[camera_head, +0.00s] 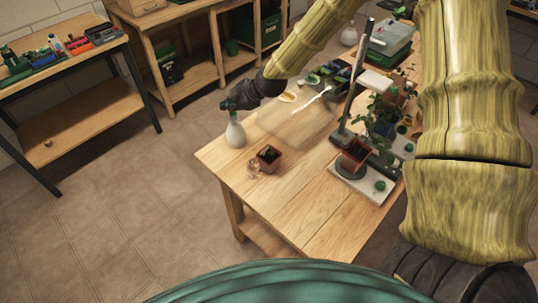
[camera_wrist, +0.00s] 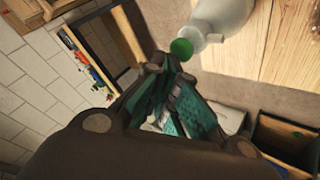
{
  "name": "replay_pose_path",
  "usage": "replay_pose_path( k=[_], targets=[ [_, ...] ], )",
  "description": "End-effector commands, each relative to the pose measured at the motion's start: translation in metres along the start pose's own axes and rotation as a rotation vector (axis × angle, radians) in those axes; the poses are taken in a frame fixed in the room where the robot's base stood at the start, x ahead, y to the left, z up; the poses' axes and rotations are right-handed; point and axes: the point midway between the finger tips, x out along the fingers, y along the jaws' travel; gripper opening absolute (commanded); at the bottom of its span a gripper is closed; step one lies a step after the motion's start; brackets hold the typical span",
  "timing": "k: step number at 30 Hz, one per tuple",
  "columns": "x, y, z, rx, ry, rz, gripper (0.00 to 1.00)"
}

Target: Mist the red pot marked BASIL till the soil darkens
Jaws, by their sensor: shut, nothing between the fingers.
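A white spray bottle (camera_head: 236,134) stands upright near the table's left edge; in the wrist view its white body (camera_wrist: 224,14) and green nozzle tip (camera_wrist: 181,47) show at the top. My gripper (camera_head: 229,103) is at the bottle's top in the head view. In the wrist view its fingertips (camera_wrist: 160,65) are closed together beside the nozzle, with nothing held; I cannot tell whether they touch it. A red pot (camera_head: 269,157) with dark soil stands near the table's front left. Another red pot (camera_head: 354,154) with a leafy plant stands on a round dark base. No BASIL marking is readable.
A small clear glass thing (camera_head: 253,168) is beside the front pot. A clear sheet or panel (camera_head: 300,118) is behind it. A stand with a post (camera_head: 352,78) and plants fills the table's right. The wooden table's front (camera_head: 295,207) is clear. Another white bottle (camera_head: 349,37) stands far back.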

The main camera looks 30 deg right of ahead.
Motion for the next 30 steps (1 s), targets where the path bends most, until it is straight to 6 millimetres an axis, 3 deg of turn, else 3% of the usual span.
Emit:
replay_pose_path(
  k=[8,30],
  targets=[
    [-0.001,0.001,-0.001,0.000,0.000,0.000,0.00],
    [-0.039,0.028,-0.028,0.001,-0.001,0.000,0.00]
  ],
)
